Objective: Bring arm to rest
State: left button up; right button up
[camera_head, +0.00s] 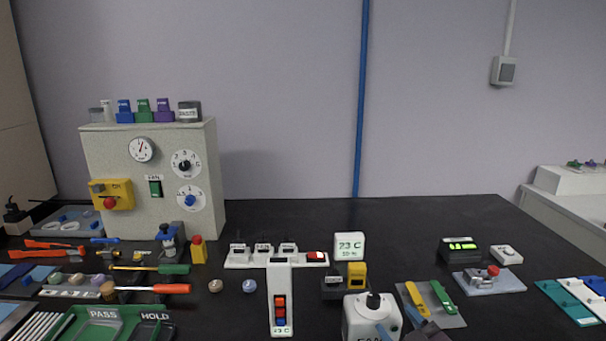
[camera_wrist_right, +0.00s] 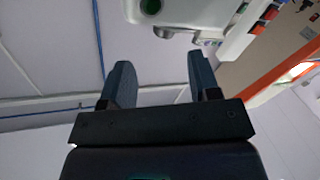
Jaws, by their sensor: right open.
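My right gripper (camera_head: 400,325) shows only in part at the bottom edge of the head view, in front of and beside a white box-like device (camera_head: 359,318) with a dark knob. In the right wrist view my right gripper (camera_wrist_right: 159,62) has its two blue-grey fingers wide apart, with nothing between them. My left gripper is in neither view.
A black bench (camera_head: 330,213) carries a cream control cabinet (camera_head: 155,215) at left. Tools and a green PASS/HOLD tray (camera_head: 75,322) crowd the left front. The bench's back middle is clear.

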jog(key=s+d+f+m+g+h+p, duration=0.1)
jog(key=s+d+f+m+g+h, duration=0.2)
jog(key=s+f, duration=0.7)
jog(key=s+d+f+m+g+h, duration=0.2)
jog(key=s+d+f, duration=0.4)
jog(key=s+f, duration=0.5)
jog(key=s+m+g, duration=0.1)
jog(key=s+m, duration=0.1)
jog(key=s, duration=0.2)
jog(key=shift+s+d+h+p, duration=0.4)
